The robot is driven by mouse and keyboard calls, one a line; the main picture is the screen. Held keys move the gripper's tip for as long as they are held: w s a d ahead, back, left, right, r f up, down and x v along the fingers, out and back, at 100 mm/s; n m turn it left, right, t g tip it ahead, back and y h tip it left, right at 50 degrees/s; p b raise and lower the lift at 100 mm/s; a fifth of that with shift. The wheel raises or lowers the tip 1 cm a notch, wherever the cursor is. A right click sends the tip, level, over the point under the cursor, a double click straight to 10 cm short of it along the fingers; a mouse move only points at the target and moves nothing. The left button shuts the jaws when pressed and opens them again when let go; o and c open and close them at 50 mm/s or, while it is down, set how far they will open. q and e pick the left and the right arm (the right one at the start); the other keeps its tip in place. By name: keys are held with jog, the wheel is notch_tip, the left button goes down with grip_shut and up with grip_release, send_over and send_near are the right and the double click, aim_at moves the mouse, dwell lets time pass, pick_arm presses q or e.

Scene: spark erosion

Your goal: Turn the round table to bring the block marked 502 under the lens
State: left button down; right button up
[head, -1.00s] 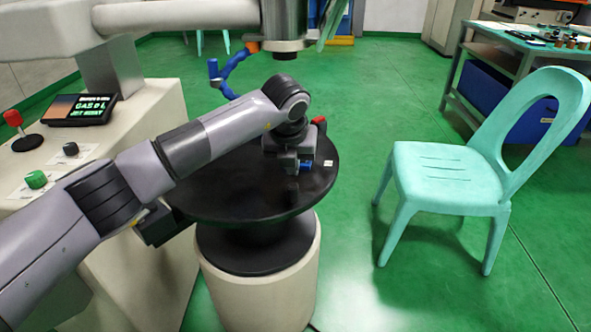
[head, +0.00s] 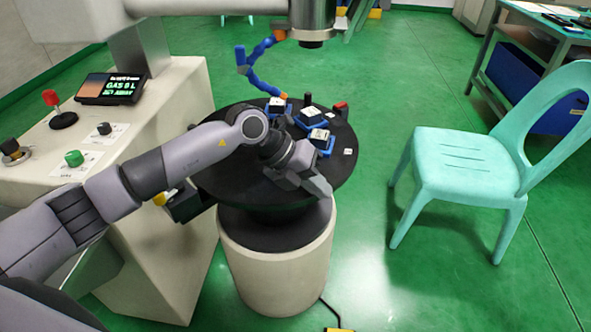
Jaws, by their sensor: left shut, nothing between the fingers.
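The round table (head: 235,175) is a black disc on a cream pedestal. Several small black blocks with white tops sit in blue holders on its far right part: one at the back (head: 277,104), one in the middle (head: 311,117) and one nearer (head: 320,137). Their marks are too small to read, so I cannot tell which is 502. The lens (head: 312,22) is the silver and black cylinder hanging above the table's far side. My left gripper (head: 322,188) is shut and empty over the table's near right edge, apart from the blocks. My right gripper is out of view.
A red-tipped knob (head: 340,106) and a black peg (head: 308,99) stand near the far right rim. A blue jointed hose (head: 258,78) hangs behind. A control desk (head: 150,135) stands left, a turquoise chair (head: 465,165) right, with clear floor between chair and table.

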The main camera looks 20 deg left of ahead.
pick_arm(q)
jog(key=s+a+r+n+t+h+p, duration=0.2)
jog(key=s+a+n+t+p, duration=0.7)
jog(key=a, duration=0.5)
jog(key=shift+n, duration=0.7)
jog(key=x, duration=1.3)
jog(key=shift+w+d, duration=0.3)
jog(key=shift+w, duration=0.05)
jog(key=shift+w+d+p, duration=0.45)
jog(key=shift+d+p, duration=0.15)
jog(key=shift+s+a, duration=0.1)
